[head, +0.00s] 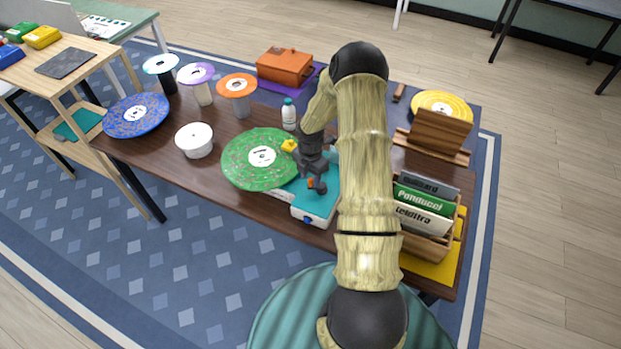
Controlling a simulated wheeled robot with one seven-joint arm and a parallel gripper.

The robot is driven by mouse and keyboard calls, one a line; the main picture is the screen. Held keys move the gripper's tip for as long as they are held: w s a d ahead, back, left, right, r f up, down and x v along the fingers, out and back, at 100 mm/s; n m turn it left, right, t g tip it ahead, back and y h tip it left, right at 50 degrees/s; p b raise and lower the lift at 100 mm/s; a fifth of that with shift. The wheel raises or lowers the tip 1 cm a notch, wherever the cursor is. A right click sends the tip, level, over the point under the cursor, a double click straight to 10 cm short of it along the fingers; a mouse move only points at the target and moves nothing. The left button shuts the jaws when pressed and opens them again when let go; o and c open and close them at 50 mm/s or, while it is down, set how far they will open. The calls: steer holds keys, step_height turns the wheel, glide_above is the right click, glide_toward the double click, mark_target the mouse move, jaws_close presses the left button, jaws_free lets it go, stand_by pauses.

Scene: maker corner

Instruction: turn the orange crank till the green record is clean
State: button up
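The green record (240,165) has a white label and lies flat at the left end of a teal and white machine (313,205) on the brown table. Its face is speckled with many small pale and reddish specks. A small bit of orange (311,182), which seems to be the crank, shows at the dark fingers of my gripper (316,183). My gripper hangs over the machine, just right of the record, and hides most of the crank. I cannot tell whether the fingers are closed on it. A small yellow part (289,146) sits at the record's right edge.
A white bottle (289,115) stands behind the record and a white tub (194,140) to its left. Discs on stands, a blue record (136,116) and an orange box (285,66) are farther back or left. A record crate (425,240) stands right of my arm.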

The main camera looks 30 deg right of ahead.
steer(key=shift+f, duration=1.2)
jaws_close()
